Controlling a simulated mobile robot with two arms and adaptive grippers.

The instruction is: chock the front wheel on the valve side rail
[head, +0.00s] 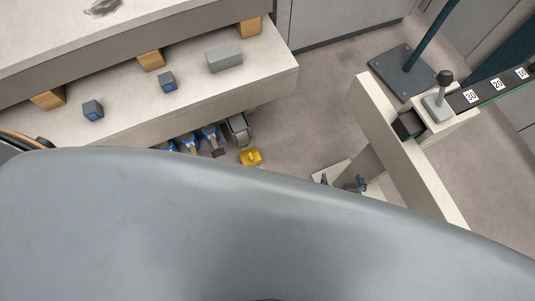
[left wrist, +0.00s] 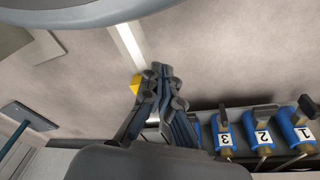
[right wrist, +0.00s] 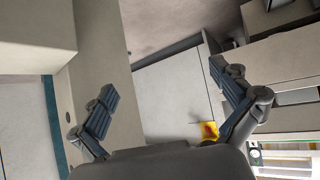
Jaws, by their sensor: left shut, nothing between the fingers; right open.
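A small yellow block (head: 250,157), which looks like the chock, is low near the floor in the head view, just below a grey fitting (head: 238,130) that may be a wheel. I cannot make out the front wheel clearly.
Blue valves (head: 190,142) line the bench's lower edge; numbers show in the left wrist view (left wrist: 261,137). A beige beam (head: 380,115) stands at right, near a dark floor plate (head: 404,72). Open floor lies between. My own grey body hides the lower head view.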

